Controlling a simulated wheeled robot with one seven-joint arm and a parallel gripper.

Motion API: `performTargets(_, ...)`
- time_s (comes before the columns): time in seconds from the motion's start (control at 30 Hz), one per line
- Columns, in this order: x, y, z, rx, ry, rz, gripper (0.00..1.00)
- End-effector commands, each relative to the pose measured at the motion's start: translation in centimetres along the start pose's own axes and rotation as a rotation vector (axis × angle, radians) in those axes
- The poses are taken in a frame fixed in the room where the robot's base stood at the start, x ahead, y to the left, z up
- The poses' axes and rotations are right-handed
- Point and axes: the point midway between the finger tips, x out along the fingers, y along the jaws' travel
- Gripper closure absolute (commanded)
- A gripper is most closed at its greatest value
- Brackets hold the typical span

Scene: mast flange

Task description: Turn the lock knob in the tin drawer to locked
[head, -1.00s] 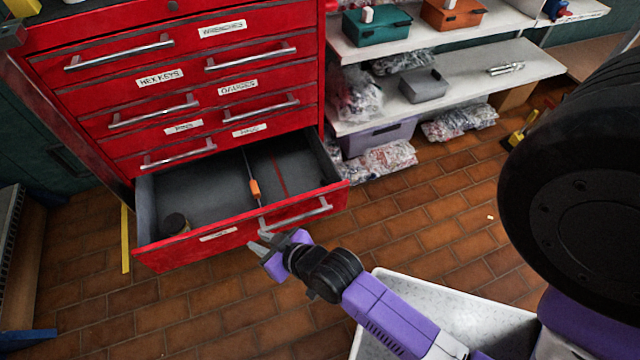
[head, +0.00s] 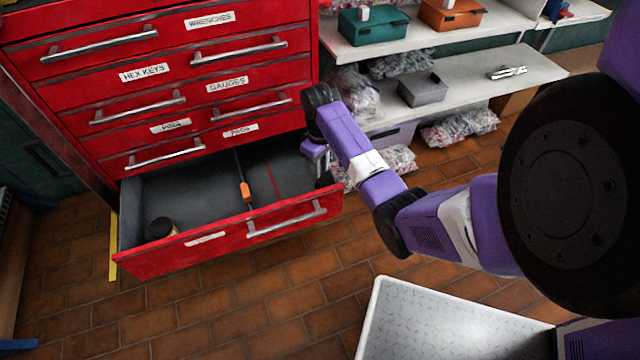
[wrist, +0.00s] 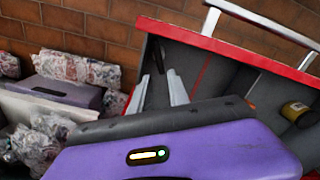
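The red drawer (head: 205,238) at the bottom of the cabinet stands open; its front label is too small to read. Inside at left is a small dark round tin (head: 160,228) with a yellowish side, also in the wrist view (wrist: 295,110). An orange piece (head: 246,192) sits on a thin dark strip running front to back. I cannot tell whether it is the lock knob or which way it is set. My gripper (head: 320,168) is at the drawer's right side, partly hidden by my arm. In the wrist view my gripper (wrist: 157,90) has its fingers apart, pointing towards the drawer interior.
The red cabinet (head: 110,72) has several shut drawers with bar handles above. Shelves (head: 470,85) with boxes and a grey bin (head: 422,88) stand at right. Bagged items (head: 458,128) lie on the floor under them.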

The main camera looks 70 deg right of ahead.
Motion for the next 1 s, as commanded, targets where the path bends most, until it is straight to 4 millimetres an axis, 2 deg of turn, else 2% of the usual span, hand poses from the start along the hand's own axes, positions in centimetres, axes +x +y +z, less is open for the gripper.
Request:
performTargets(0.3,4.8,0.0,0.1,-0.001,-0.005,-0.001,0.78)
performTargets(0.5,7.0,-0.1,0.1,-0.002,-0.002,-0.001,0.78)
performTargets(0.87,7.5,-0.1,0.0,-0.001,-0.001,0.000,0.78)
performTargets(0.9,7.5,-0.1,0.0,-0.002,-0.001,0.000,0.80)
performTargets(1.0,7.5,-0.1,0.1,-0.001,-0.001,0.000,1.00)
